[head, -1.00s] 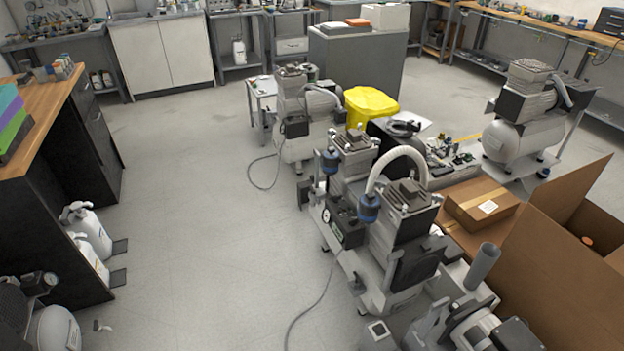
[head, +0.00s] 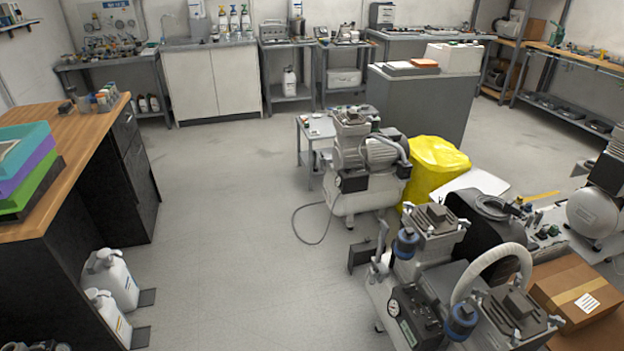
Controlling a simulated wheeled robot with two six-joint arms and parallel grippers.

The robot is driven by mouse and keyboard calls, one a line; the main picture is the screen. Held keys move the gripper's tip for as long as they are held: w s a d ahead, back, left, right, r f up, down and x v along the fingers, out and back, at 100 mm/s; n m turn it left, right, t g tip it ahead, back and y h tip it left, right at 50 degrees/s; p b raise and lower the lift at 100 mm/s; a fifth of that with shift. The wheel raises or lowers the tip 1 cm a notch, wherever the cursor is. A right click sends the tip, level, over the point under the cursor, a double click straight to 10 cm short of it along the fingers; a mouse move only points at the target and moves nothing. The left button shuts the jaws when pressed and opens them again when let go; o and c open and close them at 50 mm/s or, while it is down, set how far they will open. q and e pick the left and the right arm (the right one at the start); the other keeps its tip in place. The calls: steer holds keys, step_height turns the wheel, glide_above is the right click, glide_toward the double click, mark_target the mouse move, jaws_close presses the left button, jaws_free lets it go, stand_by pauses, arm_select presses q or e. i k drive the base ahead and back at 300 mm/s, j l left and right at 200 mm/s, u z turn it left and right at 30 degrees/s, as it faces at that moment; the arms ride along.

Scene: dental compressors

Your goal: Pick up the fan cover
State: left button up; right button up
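I cannot make out the fan cover for certain. A dark ring-shaped part (head: 497,207) lies on top of a black rounded housing (head: 468,222) at the right of the head view; I cannot tell if it is the fan cover. Several compressors stand on the floor, one grey one (head: 362,165) near the middle and a larger twin-head one (head: 440,290) at the bottom right, cut off by the frame edge. Neither of my grippers is in view.
A cardboard box (head: 578,290) is at the lower right. Open floor (head: 225,235) lies between.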

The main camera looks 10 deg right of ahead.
mark_target(367, 255)
steer(key=i+j, duration=0.1)
steer(key=i, duration=0.4)
steer(key=i+z, duration=0.1)
steer(key=i, duration=0.4)
steer(key=i+j, duration=0.2)
steer(key=i, duration=0.25)
steer(key=i+z, duration=0.25)
steer(key=z, duration=0.2)
steer(key=i+j+z, duration=0.2)
steer(key=z, duration=0.25)
steer(key=i+j+z, duration=0.2)
steer(key=z, duration=0.25)
steer(key=i+j+z, duration=0.15)
steer(key=z, duration=0.35)
steer(key=j, duration=0.1)
